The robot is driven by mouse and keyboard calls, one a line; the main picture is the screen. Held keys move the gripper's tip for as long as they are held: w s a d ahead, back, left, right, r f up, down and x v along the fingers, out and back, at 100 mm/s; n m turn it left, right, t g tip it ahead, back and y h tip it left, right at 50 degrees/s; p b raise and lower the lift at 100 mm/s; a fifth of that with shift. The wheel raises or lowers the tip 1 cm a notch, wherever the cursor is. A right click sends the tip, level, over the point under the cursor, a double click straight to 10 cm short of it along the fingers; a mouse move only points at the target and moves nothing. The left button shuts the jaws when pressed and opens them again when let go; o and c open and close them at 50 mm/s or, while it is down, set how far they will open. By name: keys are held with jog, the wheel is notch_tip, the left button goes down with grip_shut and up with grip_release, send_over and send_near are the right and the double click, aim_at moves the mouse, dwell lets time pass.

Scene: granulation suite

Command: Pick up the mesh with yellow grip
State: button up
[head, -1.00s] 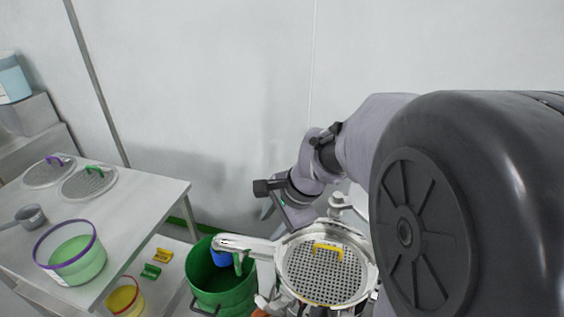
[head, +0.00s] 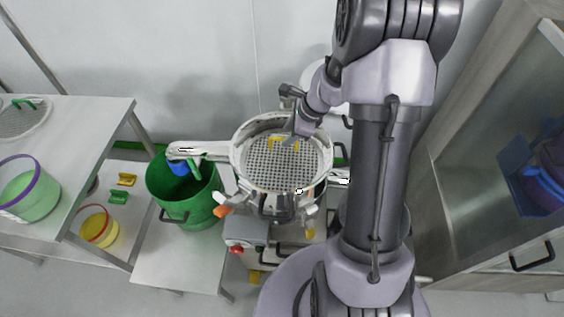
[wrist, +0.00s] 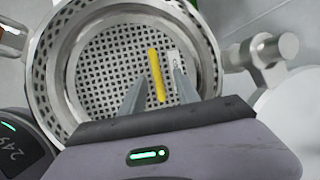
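The mesh (head: 262,170) is a round perforated metal disc with a yellow grip (head: 283,141). It sits inside the metal ring of a mill-like machine (head: 240,152). In the wrist view the mesh (wrist: 105,62) fills the ring, and the yellow grip (wrist: 156,72) stands between my two fingers, beside a small white label (wrist: 173,62). My gripper (head: 297,130) is over the far side of the mesh at the grip. In the wrist view my gripper (wrist: 157,88) is open, with a gap between each finger and the grip. Its height above the mesh is hard to tell.
A green bucket (head: 182,208) with a blue item inside stands left of the machine. A steel table (head: 85,125) at the left carries a purple-rimmed tub (head: 35,195) and a green-gripped mesh (head: 15,122). A cabinet (head: 480,170) stands at the right.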

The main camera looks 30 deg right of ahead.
aim_at(282, 156)
jog(key=b+x, duration=0.1)
jog(key=x, duration=0.3)
jog(key=shift+s+b, duration=0.2)
jog(key=shift+b, duration=0.15)
jog(key=shift+w+a+f, duration=0.1)
jog(key=shift+w, duration=0.05)
jog(key=shift+c, duration=0.9)
grip_shut()
